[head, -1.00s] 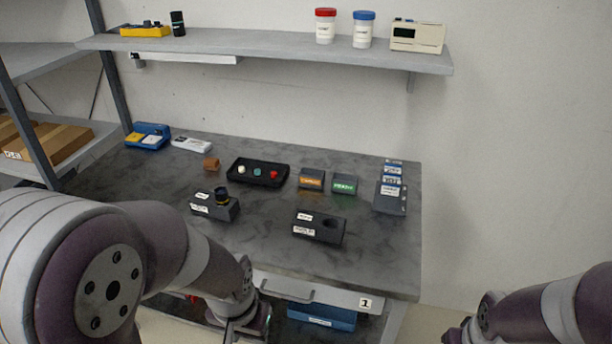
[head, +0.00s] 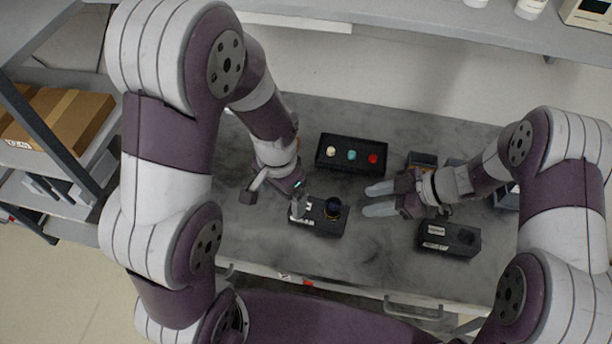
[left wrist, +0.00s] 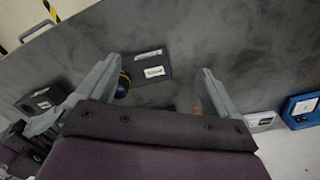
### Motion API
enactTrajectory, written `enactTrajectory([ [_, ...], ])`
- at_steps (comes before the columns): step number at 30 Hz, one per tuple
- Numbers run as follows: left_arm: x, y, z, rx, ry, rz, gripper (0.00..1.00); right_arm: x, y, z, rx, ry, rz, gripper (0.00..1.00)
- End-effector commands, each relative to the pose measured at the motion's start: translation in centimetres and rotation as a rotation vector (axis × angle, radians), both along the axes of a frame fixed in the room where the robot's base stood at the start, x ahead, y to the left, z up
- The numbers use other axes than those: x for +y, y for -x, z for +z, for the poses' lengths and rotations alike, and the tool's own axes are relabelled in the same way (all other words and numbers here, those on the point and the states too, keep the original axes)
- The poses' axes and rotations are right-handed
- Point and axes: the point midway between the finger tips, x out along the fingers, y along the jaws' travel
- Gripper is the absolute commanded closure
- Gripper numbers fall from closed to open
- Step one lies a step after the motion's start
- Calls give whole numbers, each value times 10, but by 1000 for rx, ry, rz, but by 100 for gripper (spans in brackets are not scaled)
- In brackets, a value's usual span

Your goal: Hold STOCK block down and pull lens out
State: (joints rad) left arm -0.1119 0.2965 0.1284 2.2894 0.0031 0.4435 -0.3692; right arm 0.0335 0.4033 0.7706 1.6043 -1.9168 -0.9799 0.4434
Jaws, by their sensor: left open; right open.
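The dark block with the lens, taken as the STOCK block (head: 325,226), sits on the grey bench; its labels are too small to read. The dark lens (head: 333,207) with a yellowish ring stands upright in its right part. The block (left wrist: 155,66) and the lens (left wrist: 123,88) also show in the left wrist view. My left gripper (head: 273,203) is open and empty above the bench, at the block's left; one finger overlaps its left end, contact unclear. My right gripper (head: 367,200) is open and empty, its fingers pointing left towards the lens, apart from it.
A second dark block (head: 462,240) with an empty round hole sits to the right, below my right gripper. A black tray (head: 352,169) with white, teal and red pieces lies behind. Small boxes at the back right are partly hidden by my right arm. A shelf (head: 400,32) spans the wall.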

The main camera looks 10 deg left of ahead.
Motion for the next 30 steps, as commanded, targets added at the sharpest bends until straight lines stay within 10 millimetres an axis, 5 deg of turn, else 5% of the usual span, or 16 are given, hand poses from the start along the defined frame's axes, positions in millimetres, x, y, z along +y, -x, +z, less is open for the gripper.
enactTrajectory([
  [6,-14,-49,-23,0,10,-728,6,0,0,0,-1,0,0,57],
  [12,-16,-59,-19,-15,8,-1071,6,0,0,0,-2,1,-1,57],
  [17,-15,-58,-35,-11,10,-1122,6,0,0,0,-2,1,-1,57],
  [30,-15,-58,-131,-12,11,-1119,6,0,0,0,-2,1,-1,57],
])
